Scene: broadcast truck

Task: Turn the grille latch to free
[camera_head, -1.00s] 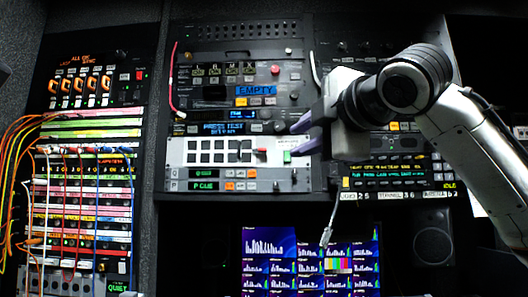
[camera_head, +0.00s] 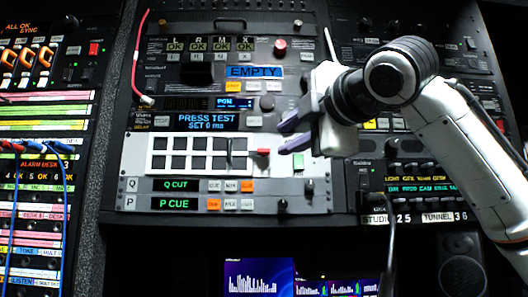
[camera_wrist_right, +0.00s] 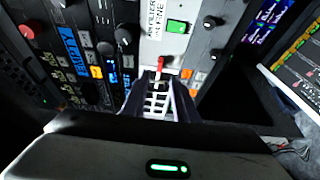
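The white grille (camera_head: 190,157) with rows of black openings sits in the middle rack. Its latch, a small red tab (camera_head: 263,152), sticks out at the grille's right end. My right gripper (camera_head: 283,138) has two purple-grey fingers, open with a gap between them. It is just right of the red tab, apparently apart from it. In the right wrist view the red latch (camera_wrist_right: 160,63) shows just beyond the fingertips (camera_wrist_right: 159,79), with part of the grille (camera_wrist_right: 156,103) seen between the fingers. My left gripper is out of view.
A green button (camera_head: 298,161) is right of the latch. Above are a blue PRESS TEST display (camera_head: 207,121), several knobs and a red button (camera_head: 280,47). Below are Q CUT and P CUE rows (camera_head: 181,203). Blue cables (camera_head: 66,149) hang at the left rack.

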